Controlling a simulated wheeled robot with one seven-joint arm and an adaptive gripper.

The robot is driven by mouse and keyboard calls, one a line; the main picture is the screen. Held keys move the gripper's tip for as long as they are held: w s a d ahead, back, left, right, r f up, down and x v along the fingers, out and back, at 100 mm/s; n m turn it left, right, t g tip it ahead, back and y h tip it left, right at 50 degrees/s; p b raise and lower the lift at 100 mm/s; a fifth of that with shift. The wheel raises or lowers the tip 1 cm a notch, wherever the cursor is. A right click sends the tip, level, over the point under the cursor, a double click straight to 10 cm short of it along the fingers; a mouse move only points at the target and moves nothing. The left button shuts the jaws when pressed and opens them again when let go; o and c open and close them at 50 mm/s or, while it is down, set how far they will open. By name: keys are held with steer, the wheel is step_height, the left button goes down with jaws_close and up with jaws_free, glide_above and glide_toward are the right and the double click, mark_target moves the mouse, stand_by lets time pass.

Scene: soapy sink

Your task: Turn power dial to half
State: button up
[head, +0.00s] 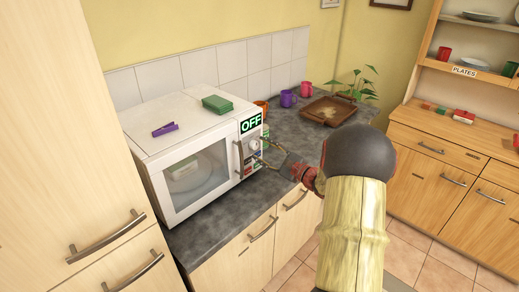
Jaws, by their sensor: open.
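A white microwave (200,165) stands on the dark counter with its door shut. A dark sign on its upper front corner (251,122) reads OFF in pale letters. A pale round dial (254,144) sits on the control panel below the sign, with small coloured buttons lower down. My gripper (257,151) is open at the panel, with its thin metal fingers spread above and below the dial's area. I cannot tell whether they touch the dial. The dial's exact setting is too small to read.
A green sponge-like block (217,104) and a purple clip (165,129) lie on the microwave. Mugs (288,98), a brown tray (329,110) and a plant (357,86) stand behind on the counter. A tall cabinet (55,130) is at left; a wooden dresser (440,155) is at right.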

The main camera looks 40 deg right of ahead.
steer(key=s, duration=1)
steer(key=shift+d, duration=0.4)
steer(key=s+a+f+n+g+y, duration=0.1)
steer(key=s+a+f+g+y, duration=0.15)
steer(key=a+f, duration=0.3)
steer(key=s+a+f+n+g+y, duration=0.1)
steer(key=s+a+f+n+g, duration=0.1)
steer(key=s+a+n+g, duration=0.5)
steer(key=s+a+f+n+g+y, duration=0.1)
steer(key=s+a+n+g, duration=0.2)
steer(key=a, duration=0.7)
steer(key=s+a+r+n+h, duration=0.2)
steer(key=a+r+n+h, duration=0.1)
steer(key=a+r+n, duration=0.4)
steer(key=s+a+r+n+h, duration=0.3)
steer(key=a+r+n, duration=0.4)
steer(key=a+n, duration=0.1)
steer(key=shift+s+a, duration=0.15)
steer(key=shift+s, duration=0.2)
